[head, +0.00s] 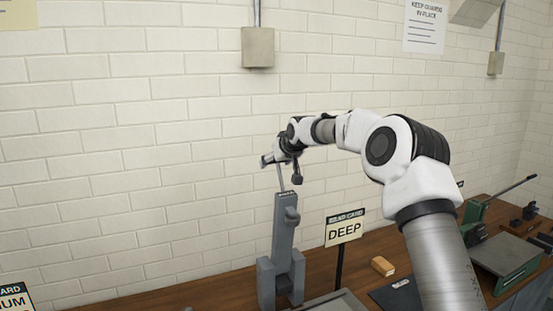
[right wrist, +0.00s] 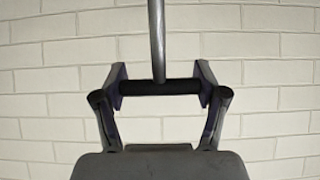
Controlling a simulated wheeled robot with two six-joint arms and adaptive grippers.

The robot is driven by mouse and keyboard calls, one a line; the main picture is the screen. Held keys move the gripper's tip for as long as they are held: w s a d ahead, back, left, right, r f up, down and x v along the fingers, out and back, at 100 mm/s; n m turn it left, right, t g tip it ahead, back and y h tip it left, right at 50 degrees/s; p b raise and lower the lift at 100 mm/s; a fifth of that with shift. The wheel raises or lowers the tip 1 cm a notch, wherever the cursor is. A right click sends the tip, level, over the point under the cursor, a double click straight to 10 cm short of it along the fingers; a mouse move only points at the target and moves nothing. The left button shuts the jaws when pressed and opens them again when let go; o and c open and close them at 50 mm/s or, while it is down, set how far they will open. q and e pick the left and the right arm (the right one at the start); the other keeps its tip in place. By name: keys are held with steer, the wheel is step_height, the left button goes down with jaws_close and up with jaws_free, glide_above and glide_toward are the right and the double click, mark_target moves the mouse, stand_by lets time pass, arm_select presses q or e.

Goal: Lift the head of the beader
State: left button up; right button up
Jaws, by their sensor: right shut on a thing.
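The beader (head: 284,235) is a grey upright machine on the wooden bench, near the middle of the head view. A thin metal lever rod (head: 281,178) rises from its top. My right gripper (head: 268,159) is high above the beader at the rod's upper end. In the right wrist view, my right gripper (right wrist: 160,87) has its two fingers at the ends of a black crossbar handle (right wrist: 172,87) and is shut on it. The rod (right wrist: 157,40) meets the handle at its middle. My left gripper is not in view.
A card reading DEEP (head: 345,232) stands on a post right of the beader. A small tan block (head: 383,266) lies on the bench (head: 318,270). A green machine with a lever (head: 478,213) stands at the right. The brick wall (head: 150,150) is behind.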

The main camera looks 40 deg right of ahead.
steer(key=o, duration=1.7)
steer(key=shift+w, duration=0.1)
steer(key=shift+w+f, duration=0.15)
steer(key=v, duration=1.2)
steer(key=shift+w, duration=0.15)
